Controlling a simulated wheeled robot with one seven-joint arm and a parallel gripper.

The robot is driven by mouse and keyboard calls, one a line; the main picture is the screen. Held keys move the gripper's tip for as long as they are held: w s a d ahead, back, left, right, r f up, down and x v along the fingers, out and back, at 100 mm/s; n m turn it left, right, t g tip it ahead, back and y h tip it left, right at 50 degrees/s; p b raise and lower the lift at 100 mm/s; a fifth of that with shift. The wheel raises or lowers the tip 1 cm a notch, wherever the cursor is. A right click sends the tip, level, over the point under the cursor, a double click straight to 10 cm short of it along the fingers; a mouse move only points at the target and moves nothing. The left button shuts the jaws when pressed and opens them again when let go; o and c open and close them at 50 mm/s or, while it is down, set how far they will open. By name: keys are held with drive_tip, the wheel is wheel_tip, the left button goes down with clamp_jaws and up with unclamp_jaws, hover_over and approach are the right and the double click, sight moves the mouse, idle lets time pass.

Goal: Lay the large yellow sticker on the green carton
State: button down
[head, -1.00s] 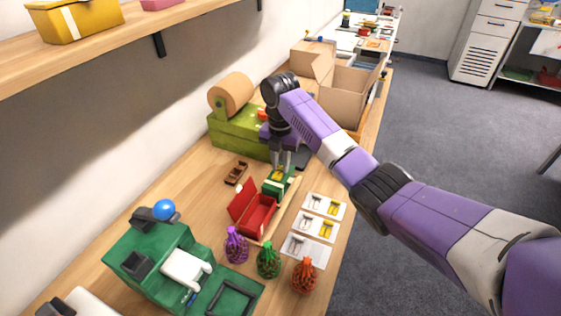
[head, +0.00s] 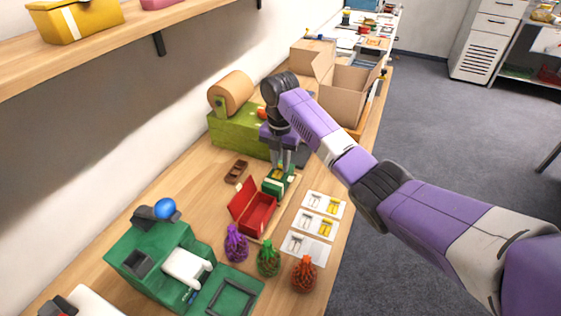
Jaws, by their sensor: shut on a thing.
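The small green carton (head: 273,187), with a pale stripe, stands on the wooden bench behind the open red box. My gripper (head: 282,169) points down directly over its far part. The fingers are shut on a small yellow piece, apparently the large yellow sticker (head: 280,171), at or just above the carton's top. I cannot tell whether the sticker touches the carton. The fingers partly hide both.
An open red box (head: 260,216) stands in front of the carton. White sticker sheets (head: 318,226) lie to its right. Purple, green and orange net bags (head: 268,260) stand nearer. A green machine with a brown roll (head: 232,93) stands behind, cardboard boxes (head: 345,100) farther back.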

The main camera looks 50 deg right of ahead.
drive_tip(key=c, duration=1.2)
unclamp_jaws()
wheel_tip(320, 180, up, 7)
drive_tip(key=p, duration=0.6)
drive_tip(key=shift+s, duration=0.1)
